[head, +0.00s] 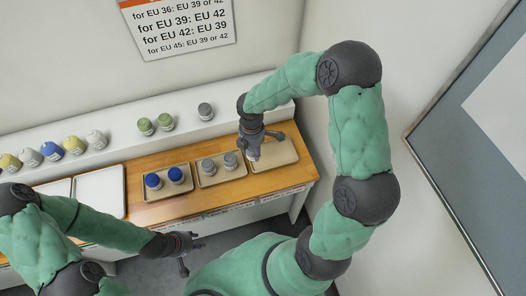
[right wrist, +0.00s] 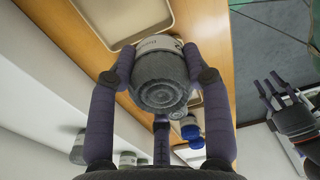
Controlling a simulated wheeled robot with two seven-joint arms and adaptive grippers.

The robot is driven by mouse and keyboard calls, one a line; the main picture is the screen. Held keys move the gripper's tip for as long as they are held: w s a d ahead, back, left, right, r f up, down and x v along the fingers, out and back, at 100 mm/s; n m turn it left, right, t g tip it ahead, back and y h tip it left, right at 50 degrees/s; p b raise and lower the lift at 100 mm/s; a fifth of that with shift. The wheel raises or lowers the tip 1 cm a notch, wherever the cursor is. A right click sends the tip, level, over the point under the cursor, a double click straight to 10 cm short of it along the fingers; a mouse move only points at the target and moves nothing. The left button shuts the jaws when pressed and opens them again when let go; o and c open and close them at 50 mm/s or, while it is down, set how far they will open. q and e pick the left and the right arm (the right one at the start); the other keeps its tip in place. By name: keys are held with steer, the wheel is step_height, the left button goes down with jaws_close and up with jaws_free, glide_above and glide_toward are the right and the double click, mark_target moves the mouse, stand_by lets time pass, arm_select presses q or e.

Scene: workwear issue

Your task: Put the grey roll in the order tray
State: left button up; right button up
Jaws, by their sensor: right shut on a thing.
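My right gripper (head: 254,150) points down over the left part of an empty beige tray (head: 284,156) at the right end of the wooden counter. In the right wrist view, its fingers (right wrist: 157,65) are shut around a grey roll (right wrist: 160,78) with a pale label. In the head view the gripper mostly hides this roll. The empty tray also shows in the right wrist view (right wrist: 160,27). No tray label is readable as the order tray. Two grey rolls (head: 208,166) (head: 230,160) stand in the middle tray (head: 222,178). My left gripper (head: 187,252) is open and empty, in front of the counter.
A tray (head: 170,193) with two blue rolls (head: 153,181) (head: 176,175) stands left of the middle tray. White trays (head: 99,193) lie farther left. The back ledge holds green rolls (head: 145,126), a grey one (head: 205,111) and several tilted coloured ones (head: 74,145). A wall closes the right side.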

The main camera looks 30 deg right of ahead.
steer(key=d+f, duration=0.1)
steer(key=f, duration=0.1)
steer(key=w+d+f, duration=0.1)
steer(key=d+f, duration=0.1)
steer(key=w+d+f, duration=0.1)
steer(key=f, duration=0.1)
steer(key=shift+w+d, duration=0.15)
steer(key=shift+d, duration=0.2)
step_height(320, 180, down, 3)
steer(key=shift+w+d+f+b, duration=0.1)
steer(key=shift+w+f+b, duration=0.05)
steer(key=shift+b, duration=0.3)
steer(key=o, duration=1.1)
steer(key=shift+f, duration=0.1)
steer(key=shift+o, duration=0.2)
steer(key=shift+r, duration=0.2)
step_height(320, 180, up, 12)
steer(key=p, duration=0.1)
